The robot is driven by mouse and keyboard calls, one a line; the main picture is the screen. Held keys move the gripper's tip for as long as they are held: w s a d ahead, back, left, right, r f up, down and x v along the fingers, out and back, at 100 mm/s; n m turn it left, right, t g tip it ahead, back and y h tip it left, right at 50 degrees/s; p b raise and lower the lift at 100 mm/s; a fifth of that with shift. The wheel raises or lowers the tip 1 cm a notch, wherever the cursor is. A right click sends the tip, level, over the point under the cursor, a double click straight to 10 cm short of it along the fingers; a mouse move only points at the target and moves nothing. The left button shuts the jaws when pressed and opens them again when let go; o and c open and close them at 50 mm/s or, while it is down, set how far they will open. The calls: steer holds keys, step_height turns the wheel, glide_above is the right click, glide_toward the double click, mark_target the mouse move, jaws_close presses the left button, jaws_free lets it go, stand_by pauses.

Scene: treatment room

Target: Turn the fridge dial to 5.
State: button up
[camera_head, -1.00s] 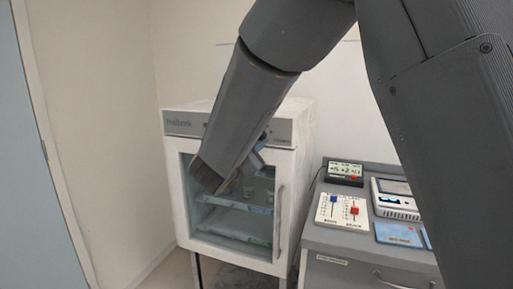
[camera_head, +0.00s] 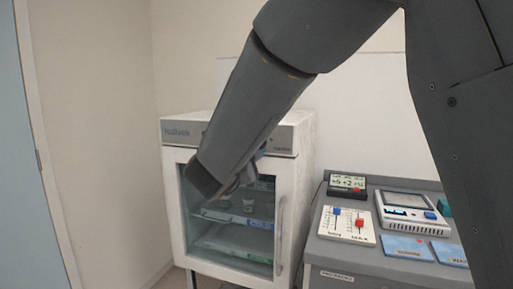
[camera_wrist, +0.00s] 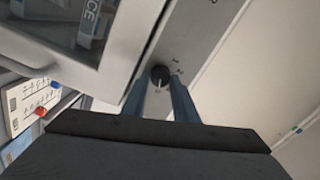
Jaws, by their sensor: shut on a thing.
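The fridge (camera_head: 288,165) is a white cabinet with a glass door and a grey top panel, at the left of centre in the head view. Its dark round dial (camera_wrist: 160,74) is on the panel in the wrist view, with a pale pointer mark and small scale marks beside it. The numbers are too small to read. My gripper (camera_wrist: 161,84) has its two blue-grey fingers on either side of the dial and is shut on it. In the head view my forearm hides the dial and most of the gripper.
A grey cabinet (camera_head: 350,262) stands right of the fridge, with a slider panel (camera_head: 347,226), a small display (camera_head: 347,185), a white device (camera_head: 408,211) and blue cards (camera_head: 406,247) on top. The fridge's door handle (camera_head: 279,235) stands out at its right edge.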

steer(key=o, duration=1)
steer(key=b+v, duration=0.1)
steer(key=v, duration=0.6)
steer(key=shift+s+a, duration=0.15)
steer(key=shift+s, duration=0.2)
